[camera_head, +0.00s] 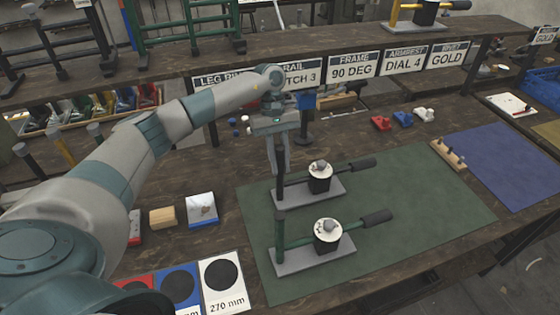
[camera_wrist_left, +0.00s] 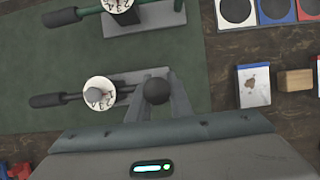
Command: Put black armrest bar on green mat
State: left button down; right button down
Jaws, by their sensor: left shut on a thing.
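The black armrest bar (camera_head: 322,181) is a unit with a grey base plate, a black upright post, a black drum with a white marked dial and a black-handled lever. It is over the far left part of the green mat (camera_head: 420,215); whether its base touches the mat I cannot tell. My left gripper (camera_head: 279,170) points down, its fingers shut on the top of the black post. In the left wrist view, the round dark post top (camera_wrist_left: 156,91) shows between the fingertips. A similar unit with green post and lever (camera_head: 315,244) stands nearer on the mat. My right gripper is not in view.
A blue mat (camera_head: 505,160) lies to the right, with a wooden peg block (camera_head: 449,154) at its left edge. Small red (camera_head: 381,123) and blue (camera_head: 402,119) pieces lie behind the green mat. Dial cards (camera_head: 222,282) lie front left. A shelf with signs (camera_head: 352,67) spans the back.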

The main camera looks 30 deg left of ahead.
pick_arm(q)
jog(key=shift+f, duration=0.3)
jog(key=shift+f, duration=0.15)
jog(key=c, duration=1.6)
grip_release()
